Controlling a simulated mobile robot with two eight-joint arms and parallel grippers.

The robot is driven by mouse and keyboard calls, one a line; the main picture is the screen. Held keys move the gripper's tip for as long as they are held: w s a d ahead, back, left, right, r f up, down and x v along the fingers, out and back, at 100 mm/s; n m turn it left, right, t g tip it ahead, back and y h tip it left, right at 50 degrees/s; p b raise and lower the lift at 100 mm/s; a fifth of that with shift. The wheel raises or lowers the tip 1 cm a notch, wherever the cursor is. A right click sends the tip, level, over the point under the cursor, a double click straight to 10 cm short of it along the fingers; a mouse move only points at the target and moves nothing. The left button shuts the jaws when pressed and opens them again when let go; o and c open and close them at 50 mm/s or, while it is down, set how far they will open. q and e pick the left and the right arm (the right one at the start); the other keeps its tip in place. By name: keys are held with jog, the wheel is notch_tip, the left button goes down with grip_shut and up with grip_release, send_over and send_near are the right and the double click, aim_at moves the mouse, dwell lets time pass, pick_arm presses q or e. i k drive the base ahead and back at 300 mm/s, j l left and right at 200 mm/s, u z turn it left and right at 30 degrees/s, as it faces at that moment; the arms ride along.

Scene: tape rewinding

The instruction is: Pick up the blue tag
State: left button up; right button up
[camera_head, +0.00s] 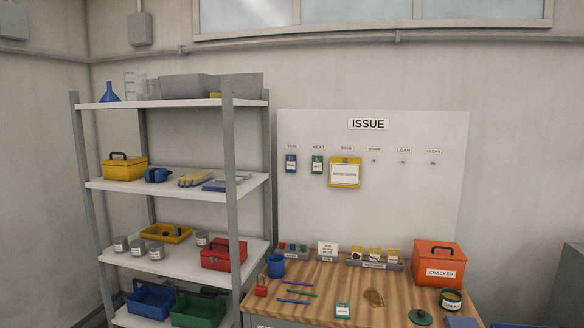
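A blue tag (291,164) with a white label hangs on the white board (400,215) headed ISSUE, at the left end of a row of hooks. A green tag (317,165) hangs just right of it, and a larger yellow tag (345,172) with a white label hangs right of that. Small labels sit above the hooks. The three hooks at the right hold nothing. A small teal and white card (343,310) lies on the table. Neither of my grippers shows in this view.
A wooden-topped table (325,272) stands below the board, with a blue cup (276,265), an orange box marked CRACKED (438,264), a dark tin (451,299) and several pens. A loaded metal shelf (229,150) stands left of the board. The air before the board looks clear.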

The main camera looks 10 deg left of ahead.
aim_at(290, 165)
jog(key=i+j, duration=0.1)
jog(key=i, duration=0.4)
jog(key=i+j, duration=0.15)
jog(key=i, duration=0.3)
jog(key=i+j, duration=0.1)
jog(key=i, duration=0.4)
jog(key=z, duration=0.05)
